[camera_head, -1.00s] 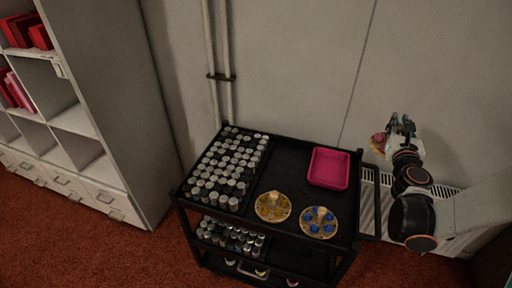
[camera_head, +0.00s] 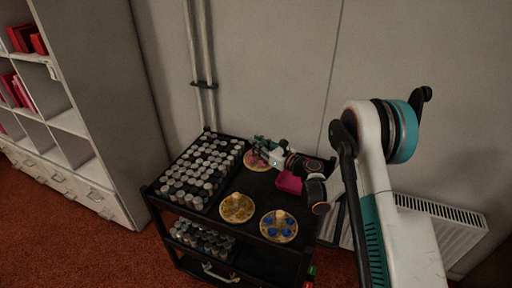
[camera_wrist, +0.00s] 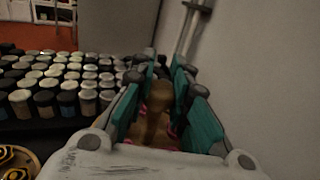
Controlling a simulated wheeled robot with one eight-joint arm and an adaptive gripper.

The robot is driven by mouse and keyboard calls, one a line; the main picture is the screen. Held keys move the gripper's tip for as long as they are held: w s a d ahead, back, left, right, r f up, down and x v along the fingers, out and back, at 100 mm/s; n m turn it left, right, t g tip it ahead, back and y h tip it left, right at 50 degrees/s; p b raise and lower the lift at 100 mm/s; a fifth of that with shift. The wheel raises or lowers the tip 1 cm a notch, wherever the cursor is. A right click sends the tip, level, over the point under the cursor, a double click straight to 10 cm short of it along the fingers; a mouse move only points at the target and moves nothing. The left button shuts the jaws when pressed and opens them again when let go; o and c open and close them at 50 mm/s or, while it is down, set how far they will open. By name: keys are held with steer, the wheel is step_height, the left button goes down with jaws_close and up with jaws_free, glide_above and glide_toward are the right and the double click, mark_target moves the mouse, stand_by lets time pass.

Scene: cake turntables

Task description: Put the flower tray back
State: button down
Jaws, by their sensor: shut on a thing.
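The flower tray (camera_head: 254,162) is a round wooden disc with pink pieces and a central knob (camera_wrist: 158,98). My gripper (camera_head: 262,145) is shut on the knob; its teal fingers (camera_wrist: 160,95) stand on both sides of it in the wrist view. The tray is at the back of the black cart's top (camera_head: 254,186), just right of the jars. I cannot tell whether it touches the cart or hangs just above it. Much of the disc is hidden by my gripper.
Rows of grey-lidded jars (camera_head: 203,168) fill the cart's left side. A tray with yellow pieces (camera_head: 237,208) and one with blue pieces (camera_head: 279,226) stand at the front. A pink bin (camera_head: 289,182) is partly behind my arm. The wall (camera_head: 270,70) is close behind.

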mark_target(256, 159)
steer(key=shift+s+a+f, duration=0.1)
steer(key=shift+a+f, duration=0.25)
steer(key=shift+f, duration=0.1)
steer(key=shift+f+b, duration=1.25)
steer(key=shift+f, duration=2.05)
steer(key=shift+f, duration=0.6)
